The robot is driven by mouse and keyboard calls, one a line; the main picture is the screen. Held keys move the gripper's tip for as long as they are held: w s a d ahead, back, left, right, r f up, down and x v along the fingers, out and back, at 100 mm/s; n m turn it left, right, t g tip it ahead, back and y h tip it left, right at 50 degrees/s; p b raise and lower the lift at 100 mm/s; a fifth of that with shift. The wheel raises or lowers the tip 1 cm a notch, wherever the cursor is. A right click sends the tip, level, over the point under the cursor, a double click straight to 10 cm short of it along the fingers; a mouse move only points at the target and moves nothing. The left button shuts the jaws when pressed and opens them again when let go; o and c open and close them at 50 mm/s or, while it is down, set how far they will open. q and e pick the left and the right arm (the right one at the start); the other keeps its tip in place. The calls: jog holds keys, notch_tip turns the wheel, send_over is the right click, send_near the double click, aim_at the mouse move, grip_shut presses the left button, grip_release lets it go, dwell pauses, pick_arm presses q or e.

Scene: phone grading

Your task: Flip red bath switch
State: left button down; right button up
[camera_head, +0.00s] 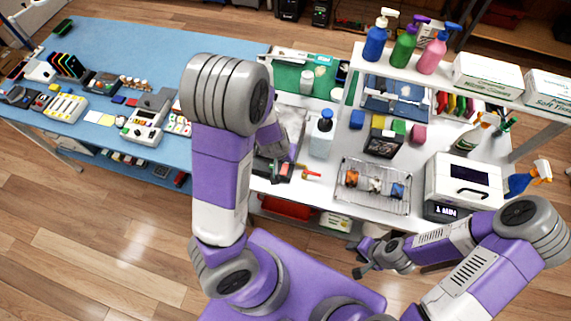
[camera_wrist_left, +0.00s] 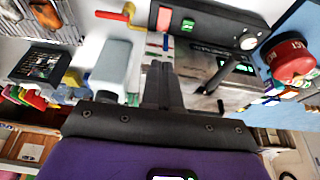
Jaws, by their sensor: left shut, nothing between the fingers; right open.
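The red bath switch (camera_wrist_left: 165,18) is on a black control panel (camera_wrist_left: 214,12) in the left wrist view, beside a green switch (camera_wrist_left: 188,25). The metal bath (camera_wrist_left: 205,75) with a lit display adjoins the panel. My left gripper (camera_wrist_left: 161,66) is shut and empty, its fingertips pointing toward the red switch with a visible gap in the picture; depth is hard to judge. In the head view my left arm largely hides the bath and that gripper. My right gripper (camera_head: 363,258) is open and empty, low in front of the bench's edge.
A red-handled valve (camera_head: 311,175) sticks out right of the panel. A white bottle (camera_head: 321,143) stands close by. A wire basket (camera_head: 373,188) and a white machine (camera_head: 462,183) are further right. A red container (camera_wrist_left: 288,60) shows at the right of the wrist view.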

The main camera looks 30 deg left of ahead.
aim_at(286, 166)
pick_arm(q)
jog(key=shift+r, duration=0.1)
jog(key=b+x, duration=0.2)
jog(key=x, duration=0.2)
jog(key=b+x, duration=0.2)
jog(key=x, duration=0.2)
jog(key=b+x, duration=0.2)
jog(key=x, duration=0.3)
jog(key=shift+s+b, duration=0.3)
jog(key=shift+w+f, duration=0.1)
jog(key=shift+f, duration=0.5)
jog(key=shift+w+f, duration=0.1)
jog(key=shift+f, duration=0.1)
